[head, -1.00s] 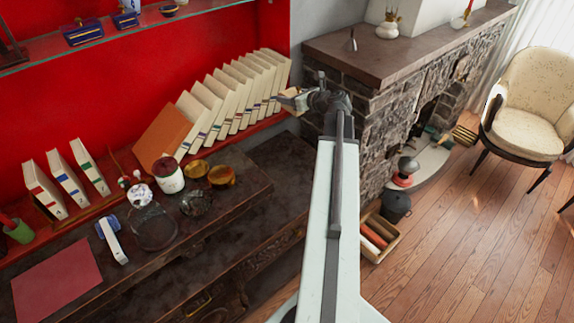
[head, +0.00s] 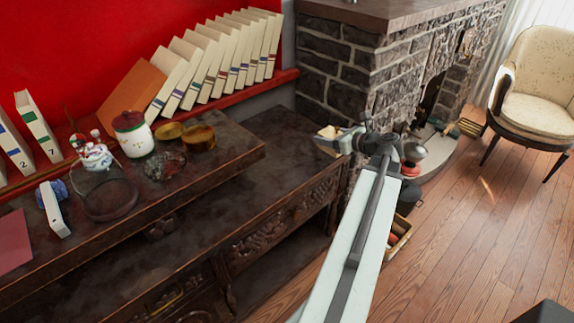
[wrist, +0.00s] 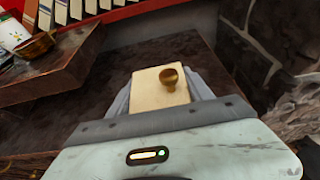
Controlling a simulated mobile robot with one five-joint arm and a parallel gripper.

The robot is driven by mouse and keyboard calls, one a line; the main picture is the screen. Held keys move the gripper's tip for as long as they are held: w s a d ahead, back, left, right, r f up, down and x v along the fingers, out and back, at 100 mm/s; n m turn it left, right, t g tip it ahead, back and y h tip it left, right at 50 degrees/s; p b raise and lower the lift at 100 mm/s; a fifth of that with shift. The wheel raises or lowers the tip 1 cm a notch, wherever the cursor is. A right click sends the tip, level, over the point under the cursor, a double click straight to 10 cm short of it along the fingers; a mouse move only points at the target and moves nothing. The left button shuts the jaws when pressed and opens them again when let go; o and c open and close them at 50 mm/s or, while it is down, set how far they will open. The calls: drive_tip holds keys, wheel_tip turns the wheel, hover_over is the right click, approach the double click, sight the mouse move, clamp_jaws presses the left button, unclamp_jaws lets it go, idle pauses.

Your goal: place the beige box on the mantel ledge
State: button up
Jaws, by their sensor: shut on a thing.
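The small beige box (head: 327,132) is held at the tip of my gripper (head: 336,140). In the wrist view the box (wrist: 150,95) sits between the two grey fingers (wrist: 160,98), with a round brass knob on its face. My gripper is shut on it. The mantel ledge (head: 395,10) is the brown slab on top of the stone fireplace, cut off by the upper edge of the head view. The box appears below the ledge in the picture, in front of the stone side and near the dark cabinet's right end.
The dark wooden cabinet (head: 240,200) fills the left; its lower right top is bare. A raised shelf on it carries a lidded jar (head: 133,140), brass bowls (head: 200,138) and a glass dish. Leaning books (head: 215,60) line the red wall. A cream chair (head: 540,95) stands right.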

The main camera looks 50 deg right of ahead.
drive_tip(key=s+f, duration=0.1)
drive_tip(key=f+b, duration=0.1)
drive_tip(key=f, duration=0.1)
drive_tip(key=s+f+b, duration=0.1)
drive_tip(key=shift+s+f, duration=0.25)
drive_tip(key=shift+s, duration=0.05)
drive_tip(key=shift+w+r, duration=0.1)
drive_tip(key=shift+w, duration=0.15)
drive_tip(key=b, duration=0.2)
hover_over(296, 150)
drive_tip(key=shift+d+f, duration=0.1)
drive_tip(key=shift+f, duration=0.65)
wheel_tip(296, 150, down, 4)
drive_tip(key=b, duration=0.3)
drive_tip(key=shift+b, duration=0.3)
drive_tip(key=shift+r, duration=0.25)
drive_tip(key=shift+f, duration=0.25)
drive_tip(key=o, duration=1.6)
drive_tip(key=shift+r, duration=0.1)
drive_tip(key=shift+r, duration=0.15)
